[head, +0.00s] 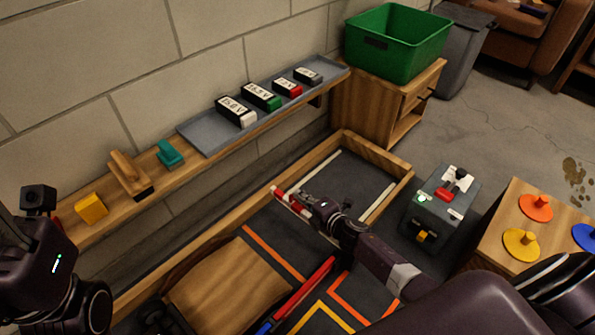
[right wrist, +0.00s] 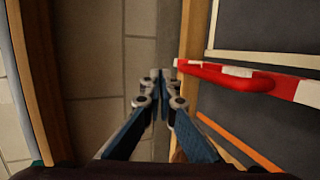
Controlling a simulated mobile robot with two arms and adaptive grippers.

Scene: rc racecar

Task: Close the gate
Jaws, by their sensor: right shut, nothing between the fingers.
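The gate is a red-and-white striped bar (head: 279,192) at the track's wooden side wall, partly hidden by my right gripper in the head view. In the right wrist view the bar (right wrist: 300,88) runs from beside the wooden wall to the right edge, with a red handle (right wrist: 228,74) along it. My right gripper (head: 301,203) is shut and empty. In the right wrist view its fingertips (right wrist: 160,78) are left of the bar's end, apart from it or only just beside it. My left arm shows at the left edge of the head view; its fingers cannot be made out.
The wooden track wall (head: 210,240) runs below a wall shelf (head: 190,170) with labelled batteries on a grey tray (head: 200,141). A wooden ramp (head: 230,287) and a red-and-blue barrier (head: 303,294) lie nearer. A grey box (head: 432,224) stands right of the track.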

